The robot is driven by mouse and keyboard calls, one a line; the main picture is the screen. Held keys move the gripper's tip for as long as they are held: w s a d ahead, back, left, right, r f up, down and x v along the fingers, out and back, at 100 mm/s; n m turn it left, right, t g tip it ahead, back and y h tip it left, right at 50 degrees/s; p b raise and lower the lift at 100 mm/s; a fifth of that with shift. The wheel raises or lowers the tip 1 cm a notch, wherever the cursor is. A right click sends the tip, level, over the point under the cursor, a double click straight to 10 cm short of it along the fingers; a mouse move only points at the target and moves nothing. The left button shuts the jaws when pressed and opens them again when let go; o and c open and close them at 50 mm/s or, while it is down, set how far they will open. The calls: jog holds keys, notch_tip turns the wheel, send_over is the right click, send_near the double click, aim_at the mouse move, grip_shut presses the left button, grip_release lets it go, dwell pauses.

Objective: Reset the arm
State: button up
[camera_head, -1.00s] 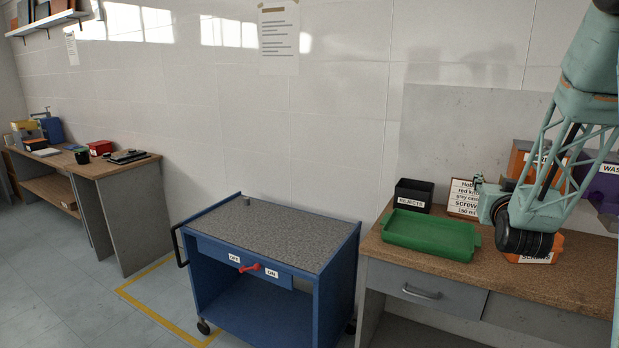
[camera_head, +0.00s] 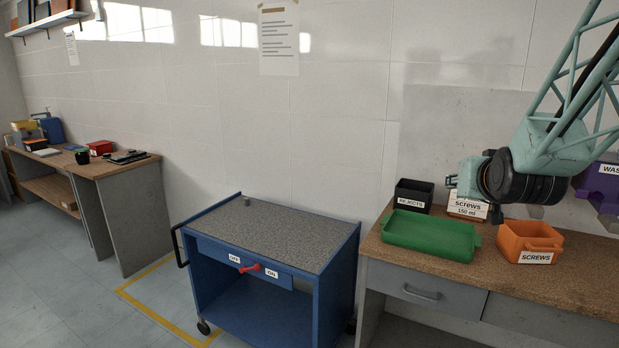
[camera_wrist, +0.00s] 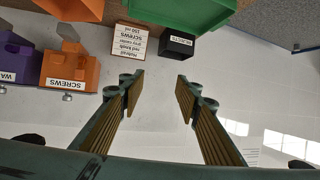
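My gripper (camera_wrist: 160,86) is open in the wrist view, its two fingers apart with nothing between them. In the head view my wrist and gripper (camera_head: 464,178) hang above the back of the right-hand workbench, in front of the white card, clear of the bench top. The gripper's fingers are too small to make out there.
The workbench (camera_head: 580,282) bears a green tray (camera_head: 430,236), a black REJECTS box (camera_head: 413,194), a white card (camera_head: 466,205) and an orange SCREWS bin (camera_head: 529,240). A purple bin (camera_head: 600,184) is behind. A blue cart (camera_head: 270,238) stands left.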

jog(key=s+a+n+g+y, duration=0.1)
jog(key=s+a+g, duration=0.2)
jog(key=s, duration=1.3)
jog(key=s+a+f+n+g+y, duration=0.1)
jog(key=s+a+g, duration=0.2)
jog(key=s+a, duration=0.7)
jog(key=s+a+f+n+g+y, duration=0.1)
jog(key=s+a+g, duration=0.2)
jog(key=s, duration=1.9)
jog(key=a, duration=0.3)
jog(key=shift+s+a+f, duration=0.15)
jog(key=shift+s+a, duration=0.1)
jog(key=shift+s, duration=0.15)
jog(key=shift+d, duration=0.15)
